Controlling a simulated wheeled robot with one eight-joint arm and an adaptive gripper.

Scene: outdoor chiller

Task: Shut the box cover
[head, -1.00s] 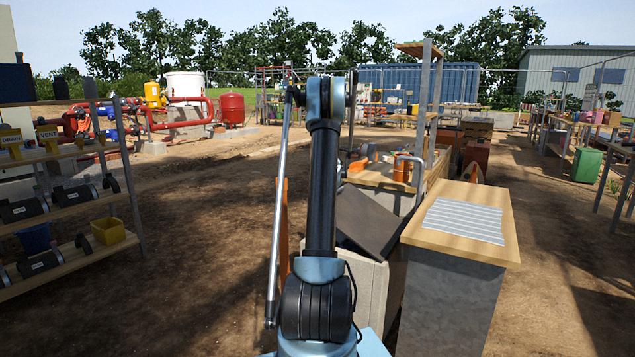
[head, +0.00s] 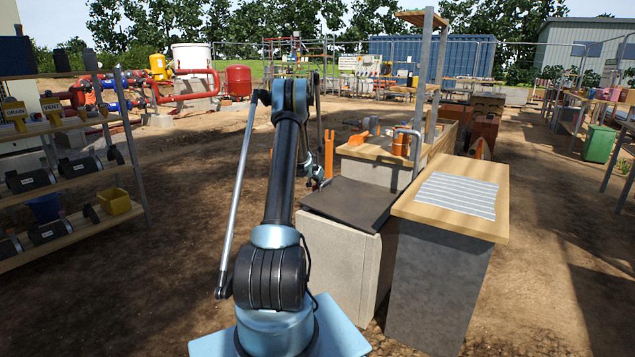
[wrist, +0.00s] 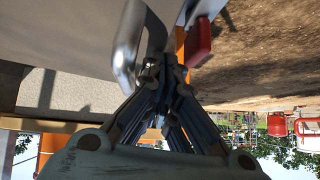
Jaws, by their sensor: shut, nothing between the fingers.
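The grey box (head: 340,262) stands in front of me, to the right of my arm in the head view. Its dark cover (head: 352,200) lies flat across the top, with no gap that I can make out. In the wrist view my gripper (wrist: 165,62) has its fingers together and empty. The fingertips are beside a curved metal handle (wrist: 128,45) and a red block on a metal piece (wrist: 199,43); I cannot tell whether they touch. A broad grey surface (wrist: 60,30) fills the upper left there.
A wooden-topped stand (head: 405,212) with a striped sheet (head: 457,194) is close on the box's right. A workbench (head: 375,151) with orange items and a post is behind. Shelves (head: 65,170) stand at the left. Open dirt lies between the shelves and my arm.

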